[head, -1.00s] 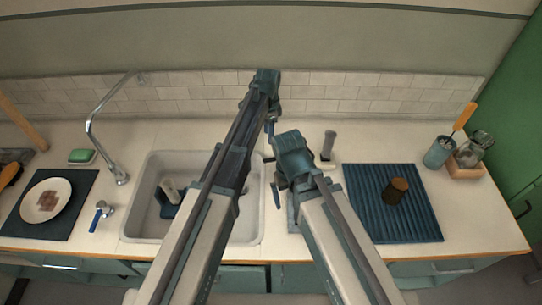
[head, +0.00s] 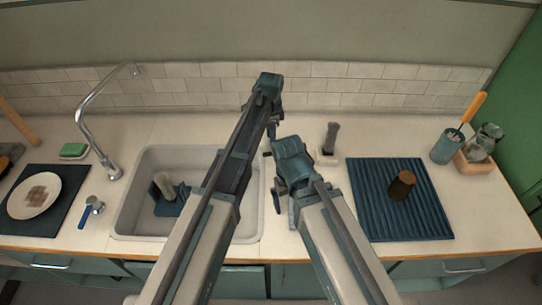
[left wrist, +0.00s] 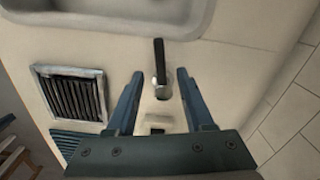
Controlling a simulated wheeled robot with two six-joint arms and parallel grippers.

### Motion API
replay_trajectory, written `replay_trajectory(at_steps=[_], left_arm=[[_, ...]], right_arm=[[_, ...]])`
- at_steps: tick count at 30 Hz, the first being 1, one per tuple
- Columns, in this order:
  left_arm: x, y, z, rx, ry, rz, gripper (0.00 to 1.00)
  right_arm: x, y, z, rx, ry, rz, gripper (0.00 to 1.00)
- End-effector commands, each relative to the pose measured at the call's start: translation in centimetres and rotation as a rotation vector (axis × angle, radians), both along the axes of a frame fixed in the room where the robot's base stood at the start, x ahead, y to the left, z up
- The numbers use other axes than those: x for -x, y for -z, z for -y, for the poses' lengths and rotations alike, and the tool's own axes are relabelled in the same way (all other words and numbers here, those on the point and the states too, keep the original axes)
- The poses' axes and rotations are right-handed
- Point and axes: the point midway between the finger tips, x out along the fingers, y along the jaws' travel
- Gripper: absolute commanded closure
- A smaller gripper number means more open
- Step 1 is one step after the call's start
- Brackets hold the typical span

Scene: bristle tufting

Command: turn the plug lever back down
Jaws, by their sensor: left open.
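A lever with a dark handle (left wrist: 159,50) and a pale metal base shows in the left wrist view, on the counter beside the sink. I take it as the plug lever. Its handle points toward the sink. My left gripper (left wrist: 159,76) is open, with one finger on each side of the lever in the picture; I cannot tell whether either touches it. In the head view my left gripper (head: 270,122) is over the counter at the sink's back right, and I cannot pick out the lever there. My right gripper (head: 284,190) hangs right of the sink; its jaws are unclear.
The sink (head: 128,222) holds a blue and pale object. A blue ribbed mat (head: 425,215) with a dark cup (head: 401,186) lies right. A grey upright handle (head: 331,134) stands behind. The tiled wall is close behind.

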Motion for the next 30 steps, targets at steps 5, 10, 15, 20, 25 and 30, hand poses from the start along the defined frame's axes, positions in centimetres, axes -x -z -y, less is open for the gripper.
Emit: replay_trajectory(at_steps=[5,10,15,20,25,30], left_arm=[[0.0,3.3,0.0,0.0,0.0,0.0,0.47],[0.0,5.6,0.0,0.0,0.0,0.0,0.47],[0.0,6.9,0.0,0.0,0.0,0.0,0.47],[0.0,7.1,0.0,0.0,0.0,0.0,0.47],[0.0,7.0,0.0,0.0,0.0,0.0,0.47],[0.0,7.0,0.0,0.0,0.0,0.0,0.74]], right_arm=[[0.0,3.3,0.0,0.0,0.0,0.0,0.0],[0.0,5.6,0.0,0.0,0.0,0.0,0.0],[0.0,7.0,0.0,0.0,0.0,0.0,0.0],[0.0,7.1,0.0,0.0,0.0,0.0,0.0],[0.0,7.0,0.0,0.0,0.0,0.0,0.0],[0.0,7.0,0.0,0.0,0.0,0.0,0.0]])
